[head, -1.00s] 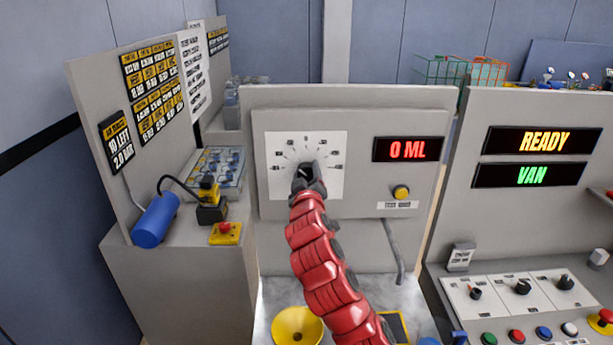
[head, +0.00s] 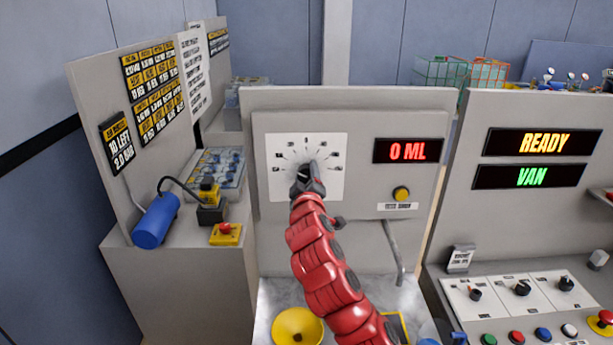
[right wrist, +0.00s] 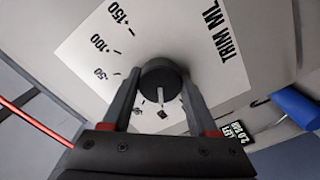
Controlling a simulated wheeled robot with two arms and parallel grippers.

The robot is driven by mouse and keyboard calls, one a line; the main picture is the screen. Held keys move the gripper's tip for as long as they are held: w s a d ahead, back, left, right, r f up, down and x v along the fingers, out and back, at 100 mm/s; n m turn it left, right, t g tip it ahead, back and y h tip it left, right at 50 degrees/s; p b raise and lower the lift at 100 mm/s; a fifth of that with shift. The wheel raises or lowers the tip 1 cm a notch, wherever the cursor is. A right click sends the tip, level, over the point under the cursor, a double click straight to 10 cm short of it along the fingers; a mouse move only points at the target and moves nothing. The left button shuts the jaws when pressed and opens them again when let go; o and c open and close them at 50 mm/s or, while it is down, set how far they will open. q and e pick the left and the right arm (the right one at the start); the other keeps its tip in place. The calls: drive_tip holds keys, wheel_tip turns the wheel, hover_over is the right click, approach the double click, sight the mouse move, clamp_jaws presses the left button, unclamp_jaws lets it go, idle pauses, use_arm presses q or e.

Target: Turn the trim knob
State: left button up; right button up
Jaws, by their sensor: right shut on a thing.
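The trim knob is a round black knob with a pale pointer line, on a white dial plate (head: 332,150) on the grey panel. In the right wrist view the knob (right wrist: 162,82) sits between the two fingers of my right gripper (right wrist: 160,98), which is shut on it. The dial plate (right wrist: 185,40) there reads "TRIM ML", with marks such as 50, 100 and 150. In the head view my right gripper (head: 307,176) covers most of the knob. The wrist view is strongly rotated against the head view. My left gripper is not in view.
A red display (head: 408,150) right of the dial reads "0 ML", above a yellow button (head: 401,194). A yellow funnel (head: 297,326) stands below. Displays (head: 530,142) at right read "READY" and "VAN". A blue cylinder (head: 156,220) lies at left.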

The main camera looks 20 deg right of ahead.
drive_tip(key=o, duration=1.4)
drive_tip(key=shift+c, duration=0.2)
drive_tip(key=shift+s+a, duration=0.2)
drive_tip(key=shift+s, duration=0.3)
drive_tip(key=p+v, duration=1.1)
drive_tip(key=v, duration=0.5)
drive_tip(key=shift+s, duration=0.15)
